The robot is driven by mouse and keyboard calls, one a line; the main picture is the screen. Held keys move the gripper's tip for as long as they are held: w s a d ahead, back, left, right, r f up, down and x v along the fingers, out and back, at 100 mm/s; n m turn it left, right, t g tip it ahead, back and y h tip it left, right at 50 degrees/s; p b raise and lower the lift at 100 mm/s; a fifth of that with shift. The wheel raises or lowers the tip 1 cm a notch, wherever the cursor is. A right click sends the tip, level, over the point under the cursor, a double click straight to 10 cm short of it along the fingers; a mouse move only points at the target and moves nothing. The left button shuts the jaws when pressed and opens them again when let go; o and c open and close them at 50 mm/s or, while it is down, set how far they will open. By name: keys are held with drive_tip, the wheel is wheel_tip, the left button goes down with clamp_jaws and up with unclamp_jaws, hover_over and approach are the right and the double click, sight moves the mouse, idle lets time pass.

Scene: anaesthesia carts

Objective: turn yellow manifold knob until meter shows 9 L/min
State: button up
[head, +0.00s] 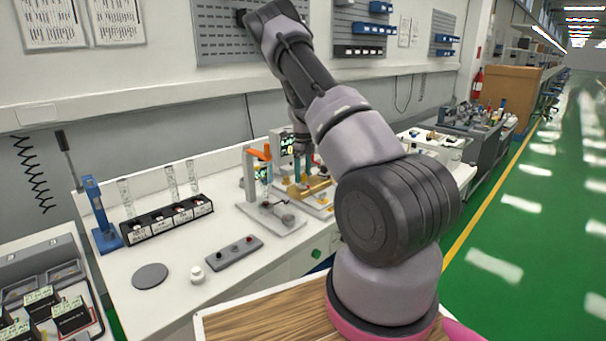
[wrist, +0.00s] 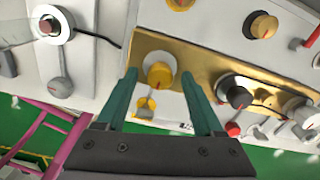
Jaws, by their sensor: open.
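In the wrist view, a yellow knob (wrist: 160,73) with a red-brown centre sits on a brass manifold block (wrist: 205,68). My gripper (wrist: 158,76) is open, with its two teal fingers on either side of this knob and a visible gap to each. I cannot tell how deep the fingertips reach. In the head view, my gripper (head: 304,168) points down over the brass manifold (head: 314,187), and the knob is not clear there. A small dark meter (head: 288,144) behind it shows a lit digit, too small to read surely.
A black knob (wrist: 238,97) and red-topped fittings stand right of the yellow knob. Another yellow knob (wrist: 263,26) sits on a white panel above. An orange-handled stand (head: 250,175), a grey control strip (head: 234,252) and a black vial rack (head: 168,220) stand on the bench.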

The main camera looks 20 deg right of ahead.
clamp_jaws()
drive_tip(key=shift+n, duration=0.3)
